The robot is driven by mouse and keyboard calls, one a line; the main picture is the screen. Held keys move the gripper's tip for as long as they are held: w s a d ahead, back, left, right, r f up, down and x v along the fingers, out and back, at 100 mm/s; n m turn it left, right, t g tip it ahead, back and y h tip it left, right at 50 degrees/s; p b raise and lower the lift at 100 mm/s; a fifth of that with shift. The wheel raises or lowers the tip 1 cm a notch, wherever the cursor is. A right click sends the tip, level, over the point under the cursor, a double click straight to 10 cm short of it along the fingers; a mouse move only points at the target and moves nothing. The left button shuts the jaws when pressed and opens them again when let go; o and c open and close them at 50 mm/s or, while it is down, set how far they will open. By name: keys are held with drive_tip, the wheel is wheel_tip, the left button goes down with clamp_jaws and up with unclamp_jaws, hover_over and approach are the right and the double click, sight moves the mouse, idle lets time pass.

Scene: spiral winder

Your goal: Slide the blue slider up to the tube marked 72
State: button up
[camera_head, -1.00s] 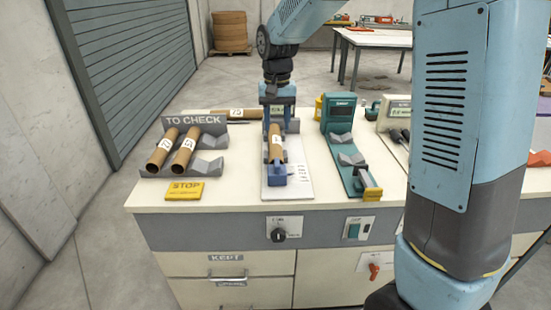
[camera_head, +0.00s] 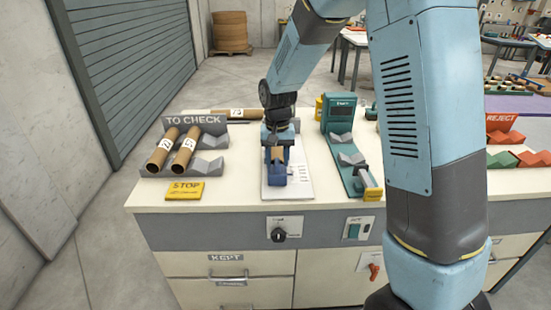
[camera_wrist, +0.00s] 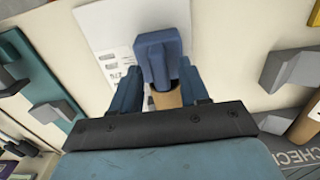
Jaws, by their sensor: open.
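The blue slider (camera_head: 274,177) is at the near end of the white base plate (camera_head: 299,187). In the wrist view the blue slider (camera_wrist: 156,50) stands just beyond the end of a brown cardboard tube (camera_wrist: 166,99); I cannot tell if they touch. In the head view only a bit of this tube (camera_head: 277,152) shows, and its label is hidden by my arm. My gripper (camera_head: 277,156) is over the tube's near end, behind the slider. Its blue fingers (camera_wrist: 161,88) are apart, one on each side of the tube and close to the slider.
A grey "TO CHECK" rack (camera_head: 208,165) holds two labelled tubes at left. A yellow STOP plate (camera_head: 185,190) lies in front of it. A green gauge stand (camera_head: 340,115) is close on the right. Another tube (camera_head: 230,114) lies behind the rack.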

clamp_jaws()
drive_tip(key=shift+w, duration=1.35)
unclamp_jaws()
wheel_tip(320, 180, up, 14)
drive_tip(key=shift+f, duration=0.15)
idle(0.9)
